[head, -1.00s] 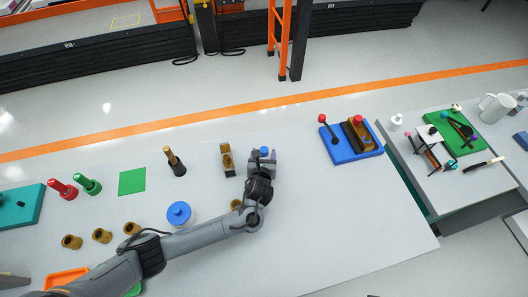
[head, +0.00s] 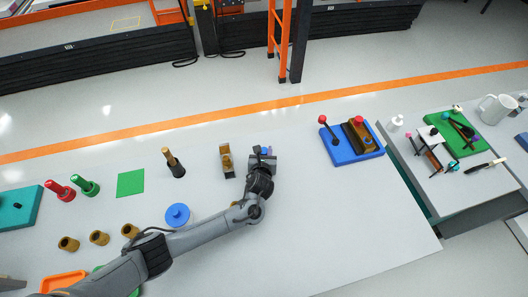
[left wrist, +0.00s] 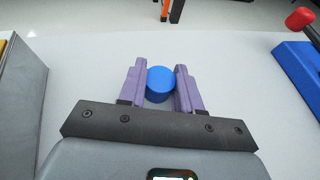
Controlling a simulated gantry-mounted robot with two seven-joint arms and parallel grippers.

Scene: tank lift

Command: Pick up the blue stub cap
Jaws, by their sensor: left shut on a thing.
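The blue stub cap (left wrist: 161,84) is a short blue cylinder. In the left wrist view it sits between the two purple fingers of my left gripper (left wrist: 161,88), which is shut on it. In the head view my left gripper (head: 262,152) is near the middle of the table, right of a brass-coloured fitting (head: 227,160), and mostly hides the cap. I cannot tell whether the cap is clear of the table. My right gripper is in neither view.
A blue base (head: 350,152) with a red-knobbed lever stands to the right. A round blue-lidded thing (head: 177,214), a dark post with a brass top (head: 174,163) and several brass cups are left. The grey table (head: 335,225) is clear at front right.

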